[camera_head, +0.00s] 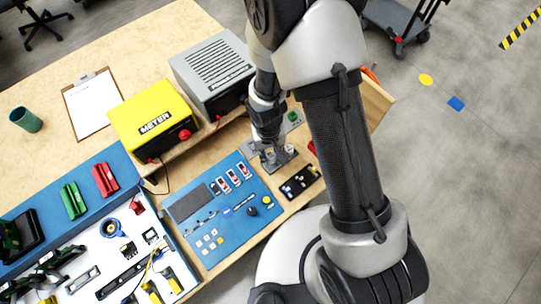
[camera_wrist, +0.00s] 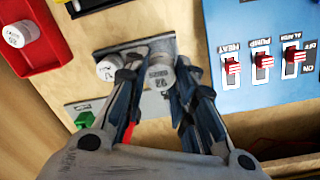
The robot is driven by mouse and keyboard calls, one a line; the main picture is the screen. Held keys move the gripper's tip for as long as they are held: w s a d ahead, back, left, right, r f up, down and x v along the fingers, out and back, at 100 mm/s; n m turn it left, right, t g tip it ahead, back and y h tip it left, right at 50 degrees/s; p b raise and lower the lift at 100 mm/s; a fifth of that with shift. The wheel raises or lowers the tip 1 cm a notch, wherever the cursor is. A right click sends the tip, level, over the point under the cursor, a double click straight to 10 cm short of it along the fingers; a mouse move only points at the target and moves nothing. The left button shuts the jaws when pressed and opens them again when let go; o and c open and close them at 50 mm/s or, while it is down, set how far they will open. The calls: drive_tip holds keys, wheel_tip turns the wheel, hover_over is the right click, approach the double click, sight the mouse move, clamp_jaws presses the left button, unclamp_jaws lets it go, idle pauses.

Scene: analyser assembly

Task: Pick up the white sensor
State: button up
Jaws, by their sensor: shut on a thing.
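A white cylindrical sensor (camera_wrist: 159,78) with dark print on it stands between the fingers of my gripper (camera_wrist: 157,86) in the wrist view. The fingers are closed on its two sides, and its lower part is partly hidden. A second white cylinder (camera_wrist: 107,69) stands just left of it, beside the left finger. Both are over a grey metal plate (camera_wrist: 133,54). In the head view my gripper (camera_head: 271,158) is low over the bench, at that grey plate. The held sensor is too small to make out clearly there.
A red tray (camera_wrist: 60,48) holds another white cylinder (camera_wrist: 20,33). The blue switch panel (camera_head: 220,215) lies close beside my gripper. A black parts tray (camera_head: 301,182) lies near the bench edge. The yellow meter (camera_head: 153,115) and grey box (camera_head: 213,72) stand behind.

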sight(271, 155)
wheel_tip(271, 155, up, 15)
drive_tip(key=p, duration=0.4)
drive_tip(key=shift+r, duration=0.1)
drive_tip(key=shift+o, duration=1.4)
clamp_jaws()
drive_tip(key=shift+d, duration=0.1)
